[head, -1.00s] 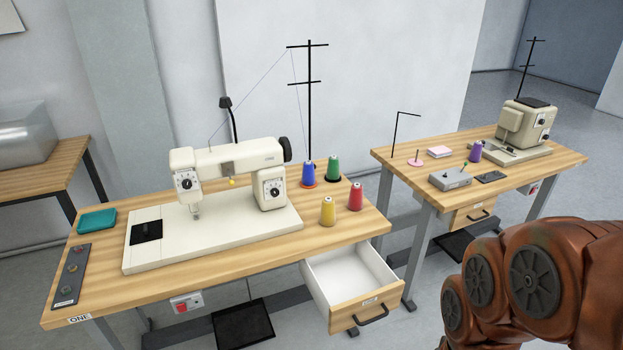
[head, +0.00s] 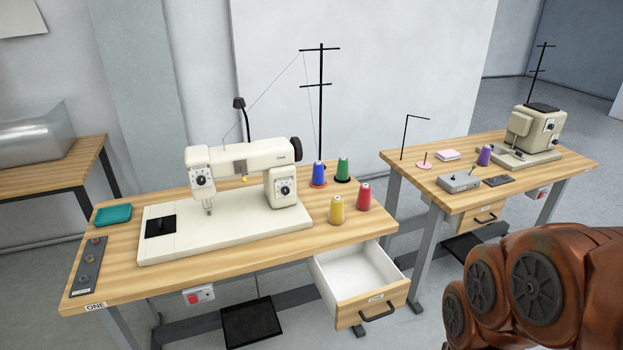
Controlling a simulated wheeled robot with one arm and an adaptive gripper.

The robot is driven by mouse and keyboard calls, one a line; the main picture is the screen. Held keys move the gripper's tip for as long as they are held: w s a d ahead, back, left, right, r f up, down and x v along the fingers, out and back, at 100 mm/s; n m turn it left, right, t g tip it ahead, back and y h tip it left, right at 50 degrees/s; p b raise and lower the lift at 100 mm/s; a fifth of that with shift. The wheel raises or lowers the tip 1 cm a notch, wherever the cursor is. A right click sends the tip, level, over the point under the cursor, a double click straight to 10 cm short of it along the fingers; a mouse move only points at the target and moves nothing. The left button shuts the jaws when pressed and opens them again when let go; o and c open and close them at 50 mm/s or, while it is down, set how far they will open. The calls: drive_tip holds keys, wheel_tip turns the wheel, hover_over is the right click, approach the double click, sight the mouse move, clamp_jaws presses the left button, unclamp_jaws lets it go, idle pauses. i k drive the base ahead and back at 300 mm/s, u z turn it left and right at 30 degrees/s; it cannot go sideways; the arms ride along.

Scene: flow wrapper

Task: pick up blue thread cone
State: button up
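The blue thread cone (head: 319,173) stands upright on an orange base at the back right of the near sewing table (head: 130,270), just right of the sewing machine. A green cone (head: 343,170) stands close on its right. A yellow cone (head: 336,210) and a red cone (head: 364,197) stand in front of it. My brown arm shows at the lower right, well apart from the cones. My gripper is outside the view.
The white sewing machine (head: 220,225) fills the table's middle. A black thread stand (head: 321,110) rises behind the blue cone. An open, empty drawer (head: 350,275) juts out at the table's front right. A second table (head: 550,170) with another machine stands at right.

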sight(318, 179)
drive_tip(key=u, duration=0.55)
drive_tip(key=k, duration=1.2)
drive_tip(key=i, duration=0.55)
drive_tip(key=z, duration=0.55)
drive_tip(key=i, duration=0.65)
drive_tip(key=u, duration=0.65)
drive_tip(key=i, duration=0.65)
drive_tip(key=u, duration=0.75)
drive_tip(key=i, duration=0.55)
drive_tip(key=z, duration=0.05)
